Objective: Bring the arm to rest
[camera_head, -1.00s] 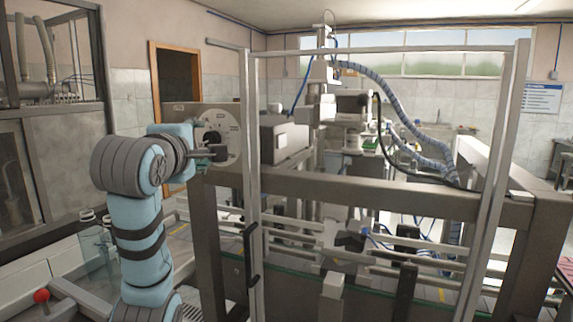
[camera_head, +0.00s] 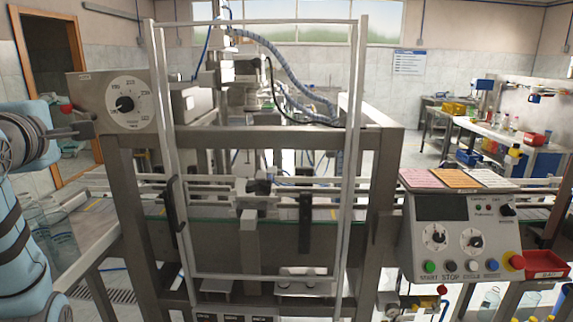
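My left arm (camera_head: 22,245), light blue with grey joints, stands upright at the left edge of the head view. Its gripper (camera_head: 82,131) points right, just left of and below the round white dial (camera_head: 128,102) on the grey machine box. The fingers appear dark and edge-on. Whether they are open or shut does not show, and I see nothing held in them. The dial's black knob (camera_head: 124,104) is in plain view, clear of the fingers in the picture. My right gripper is not in view.
A framed clear door (camera_head: 355,130) fronts the machine. A control panel (camera_head: 455,235) with knobs and coloured buttons stands right of it, with a red tray (camera_head: 545,263) beside it. Bottles and bins stand on a bench (camera_head: 510,145) at the back right.

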